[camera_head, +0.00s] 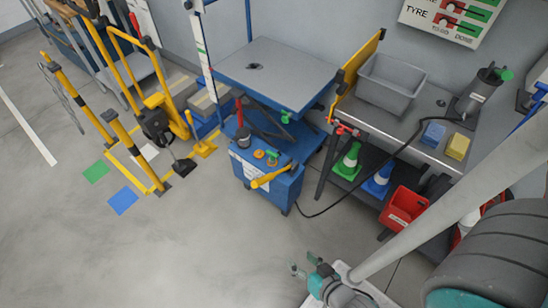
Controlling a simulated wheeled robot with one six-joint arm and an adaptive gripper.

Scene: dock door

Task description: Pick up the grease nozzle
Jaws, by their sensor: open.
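I cannot single out the grease nozzle with certainty. A black hose (345,201) runs from near the blue cabinet to the bench, towards a dark grey canister (480,95) with a green part. A yellow-handled tool (270,179) lies on the blue cabinet (268,188), near the hose's lower end; whether it is joined to the hose is unclear. A small dark item (255,67) lies on the lift table. My gripper (304,264) is at the bottom of the view, open and empty above the floor, well apart from these things.
The grey lift table (290,75) stands behind the cabinet. The bench (425,125) at right carries a grey bin (390,80), a blue block (433,133) and a yellow block (457,146). A red bin (402,207) sits below. Yellow posts (135,150) stand left. The front-left floor is clear.

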